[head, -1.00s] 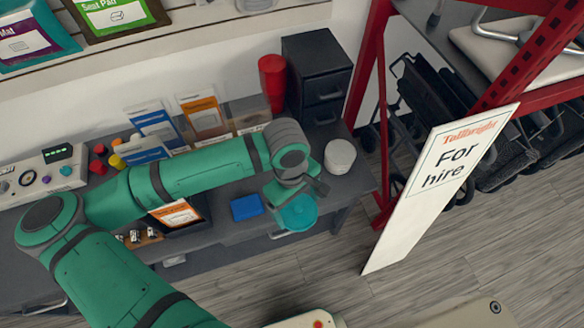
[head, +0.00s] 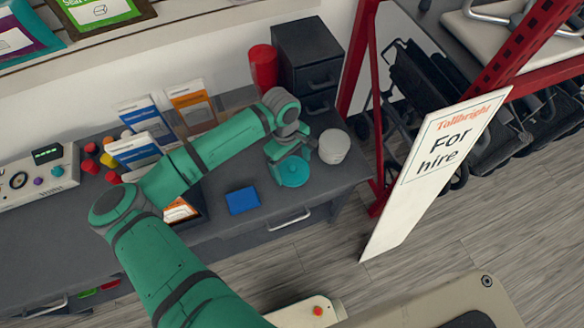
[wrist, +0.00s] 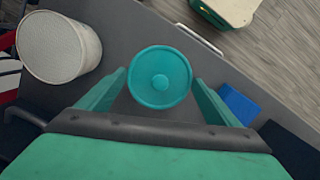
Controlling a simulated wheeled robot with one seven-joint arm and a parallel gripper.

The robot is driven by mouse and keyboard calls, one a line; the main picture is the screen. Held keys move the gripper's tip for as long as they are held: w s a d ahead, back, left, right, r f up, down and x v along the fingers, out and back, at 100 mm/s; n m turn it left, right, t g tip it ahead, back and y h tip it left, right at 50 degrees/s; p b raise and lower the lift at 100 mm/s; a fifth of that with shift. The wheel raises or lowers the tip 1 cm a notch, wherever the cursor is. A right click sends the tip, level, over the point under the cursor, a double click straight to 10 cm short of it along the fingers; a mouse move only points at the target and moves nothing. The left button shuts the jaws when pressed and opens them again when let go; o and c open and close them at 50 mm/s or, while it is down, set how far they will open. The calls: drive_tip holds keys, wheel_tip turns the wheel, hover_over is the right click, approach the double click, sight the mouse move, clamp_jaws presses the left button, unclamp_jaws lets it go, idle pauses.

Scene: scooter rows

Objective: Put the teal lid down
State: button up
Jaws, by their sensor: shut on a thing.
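The teal lid (head: 293,172) is round with a small central knob. It is over the grey bench top (head: 262,232), between a blue block (head: 242,200) and a white pot (head: 334,146). My gripper (head: 284,158) is shut on the lid. In the wrist view the lid (wrist: 160,62) shows between the two green fingers, its face toward the camera. I cannot tell whether the lid touches the bench top.
The pot (wrist: 58,46) stands close to the lid, open side unseen. A red cup (head: 263,68) and dark drawer unit (head: 306,58) stand behind. A "For hire" sign (head: 432,170) stands right of the bench. Bare bench surrounds the lid's front.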

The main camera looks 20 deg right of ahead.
sight(291, 165)
drive_tip(key=shift+w+d+f, duration=0.15)
drive_tip(key=shift+w+f, duration=0.2)
drive_tip(key=shift+f, duration=1.6)
drive_tip(key=shift+f, duration=0.15)
drive_tip(key=o, duration=0.9)
drive_tip(key=r, duration=0.4)
drive_tip(key=w+r, duration=0.1)
drive_tip(key=r, duration=0.7)
drive_tip(key=shift+w+a+r, duration=0.15)
drive_tip(key=shift+w+a, duration=0.2)
drive_tip(key=shift+a, duration=0.05)
